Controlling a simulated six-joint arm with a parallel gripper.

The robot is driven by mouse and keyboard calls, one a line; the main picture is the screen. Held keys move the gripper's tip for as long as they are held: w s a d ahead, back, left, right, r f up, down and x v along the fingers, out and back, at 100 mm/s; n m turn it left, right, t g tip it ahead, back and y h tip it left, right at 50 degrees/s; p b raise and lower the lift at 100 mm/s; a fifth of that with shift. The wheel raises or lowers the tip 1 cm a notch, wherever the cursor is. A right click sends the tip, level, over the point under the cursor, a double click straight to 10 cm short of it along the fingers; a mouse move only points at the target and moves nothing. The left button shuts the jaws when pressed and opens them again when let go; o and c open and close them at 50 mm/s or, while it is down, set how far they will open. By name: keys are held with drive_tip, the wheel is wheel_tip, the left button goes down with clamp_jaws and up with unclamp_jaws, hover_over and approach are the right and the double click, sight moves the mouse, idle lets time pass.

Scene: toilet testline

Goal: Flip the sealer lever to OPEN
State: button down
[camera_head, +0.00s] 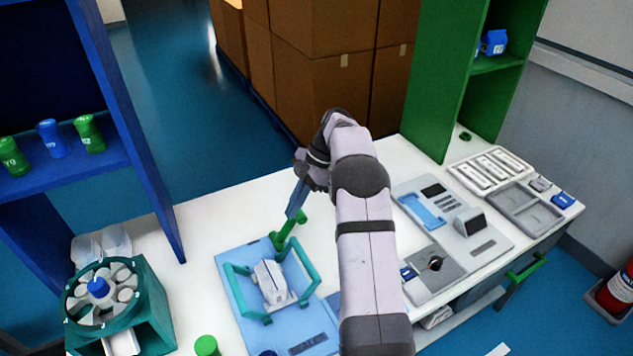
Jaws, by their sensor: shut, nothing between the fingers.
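A light blue base plate (234,318) lies on the white table, left of my arm. It carries teal bars (240,290) and a small white device (272,283) between them. I cannot tell for sure that this is the sealer lever, and no OPEN mark can be read. My gripper (294,212) points down at the top of the green bar, shut and empty. The fingertips overlap the bar's upper end in this view; whether they touch it is unclear.
A round teal carousel (140,312) stands at the front left. A grey panel with a blue strip (423,211) and trays (525,208) lie at right. A blue shelf (150,180) and green shelf (437,75) flank the table. Brown boxes (322,95) stand behind.

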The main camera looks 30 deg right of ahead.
drive_tip(key=shift+a+r, duration=0.1)
drive_tip(key=shift+r, duration=0.3)
drive_tip(key=d+r+p, duration=0.2)
drive_tip(key=d+r, duration=0.3)
drive_tip(key=d, duration=0.2)
drive_tip(key=shift+d+r+p, duration=0.25)
drive_tip(key=shift+r+p, duration=0.05)
drive_tip(key=shift+r, duration=0.05)
idle(0.4)
